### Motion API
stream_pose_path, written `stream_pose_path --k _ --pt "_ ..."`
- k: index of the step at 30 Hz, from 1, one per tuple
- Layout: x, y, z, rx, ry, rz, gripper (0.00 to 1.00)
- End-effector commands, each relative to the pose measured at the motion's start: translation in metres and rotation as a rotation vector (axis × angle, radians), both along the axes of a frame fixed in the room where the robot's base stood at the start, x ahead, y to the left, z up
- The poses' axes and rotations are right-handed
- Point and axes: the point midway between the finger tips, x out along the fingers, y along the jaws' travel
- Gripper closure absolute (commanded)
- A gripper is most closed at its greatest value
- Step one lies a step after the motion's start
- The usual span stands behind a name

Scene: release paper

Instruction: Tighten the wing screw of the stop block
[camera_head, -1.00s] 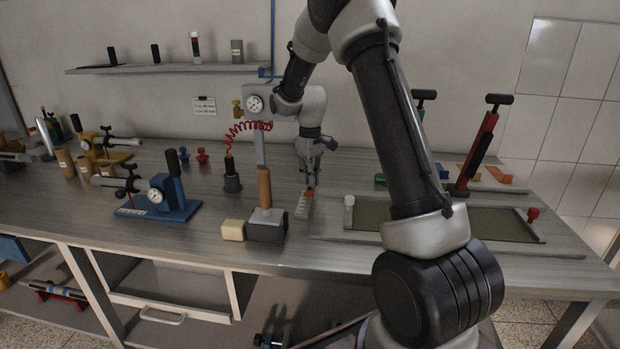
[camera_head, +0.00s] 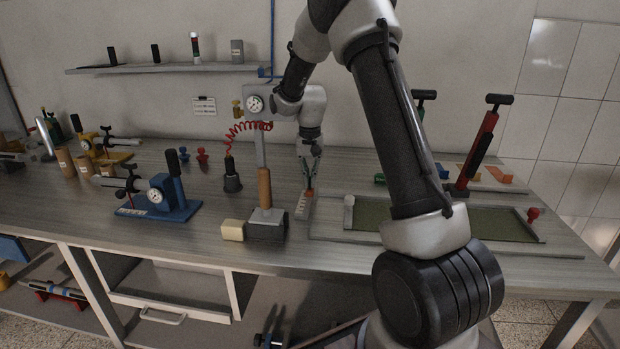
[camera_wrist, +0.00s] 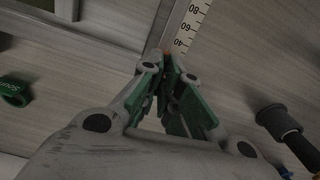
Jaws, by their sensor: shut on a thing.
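A narrow rail with a white numbered scale (camera_head: 303,206) lies on the bench below my gripper. The scale also shows in the wrist view (camera_wrist: 190,22), running up from the fingertips. My gripper (camera_head: 309,185) points down at the rail's far end. In the wrist view its green-padded fingers (camera_wrist: 170,65) come together at the rail, beside the scale. They are shut on a small orange-red part, which I take to be the wing screw (camera_wrist: 167,51); only a sliver of it shows. The stop block is mostly hidden by the fingers, and its contact with the rail cannot be made out.
A gauge stand (camera_head: 264,187) with a wooden grip and dark base stands close left of the rail. A pale block (camera_head: 233,230) lies at its foot. A framed green mat (camera_head: 480,222) lies to the right. A blue gauge fixture (camera_head: 160,200) stands further left.

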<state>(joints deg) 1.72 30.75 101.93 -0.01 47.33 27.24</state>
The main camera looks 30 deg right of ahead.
Motion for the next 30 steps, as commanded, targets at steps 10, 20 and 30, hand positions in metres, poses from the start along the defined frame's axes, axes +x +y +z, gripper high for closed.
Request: stream_pose_path --k 10,20,30 --pt "0.0004 0.0 0.0006 0.0 -0.001 -0.326 1.0" --pt "0.0004 0.0 0.0007 0.0 -0.001 -0.64 1.0" --pt "0.0005 -0.0001 0.0007 0.0 -0.001 -0.955 1.0"
